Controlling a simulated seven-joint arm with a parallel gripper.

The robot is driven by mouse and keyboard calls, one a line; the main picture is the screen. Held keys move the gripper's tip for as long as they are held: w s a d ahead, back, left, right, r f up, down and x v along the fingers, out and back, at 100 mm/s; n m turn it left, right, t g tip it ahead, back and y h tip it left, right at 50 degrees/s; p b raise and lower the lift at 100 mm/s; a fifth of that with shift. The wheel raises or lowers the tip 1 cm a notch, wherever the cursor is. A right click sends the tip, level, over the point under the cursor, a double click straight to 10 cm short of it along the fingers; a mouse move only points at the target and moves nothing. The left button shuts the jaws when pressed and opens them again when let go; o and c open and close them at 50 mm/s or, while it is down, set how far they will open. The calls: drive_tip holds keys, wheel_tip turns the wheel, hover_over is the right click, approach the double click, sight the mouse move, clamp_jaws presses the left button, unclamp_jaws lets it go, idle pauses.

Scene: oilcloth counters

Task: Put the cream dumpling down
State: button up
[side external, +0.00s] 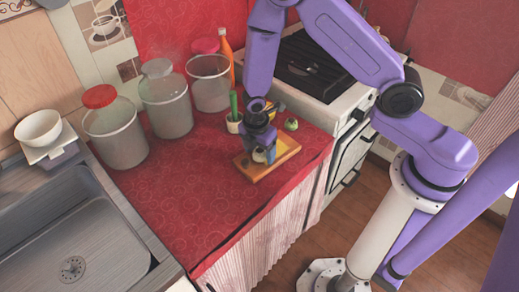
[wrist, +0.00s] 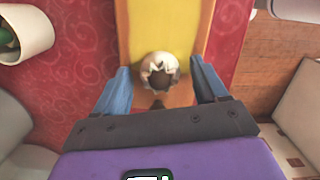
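The cream dumpling (wrist: 158,68) is a small pale, pleated lump with a dark top. In the wrist view it lies between the two fingers of my gripper (wrist: 160,75), with a narrow gap on each side. My gripper is open around it. The dumpling also shows in the side view (side external: 259,155), low beneath my gripper (side external: 260,143), at the wooden board (side external: 283,160). The board has a yellow middle (wrist: 160,25) and an orange-brown rim. I cannot tell exactly how the dumpling's underside meets the board.
A white pot (side external: 233,123) with a green thing in it stands behind the board. A small green item (side external: 291,124) lies at the back right. Several lidded canisters (side external: 166,105) line the wall. The red counter (side external: 200,190) is clear at front left; the stove (side external: 315,65) is behind.

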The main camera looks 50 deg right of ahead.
sight(257, 155)
drive_tip(key=shift+r, duration=0.1)
wheel_tip(257, 155, up, 12)
drive_tip(key=a, duration=0.1)
drive_tip(key=shift+s+a, duration=0.15)
drive_tip(key=shift+a, duration=0.05)
idle(0.4)
drive_tip(key=shift+r, duration=0.1)
drive_tip(key=s+d+r+m, duration=0.2)
drive_tip(key=s+r, duration=0.2)
drive_tip(key=s, duration=0.4)
drive_tip(key=s+d+r+m+y, duration=0.1)
drive_tip(key=s+d+r+m, duration=0.1)
drive_tip(key=s, duration=0.6)
drive_tip(key=s+d+r+m, duration=0.1)
drive_tip(key=s+r+m, duration=0.2)
drive_tip(key=s+r, duration=0.2)
drive_tip(key=s, duration=0.2)
drive_tip(key=shift+s+d+r+y, duration=0.35)
drive_tip(key=shift+s+d+y, duration=0.05)
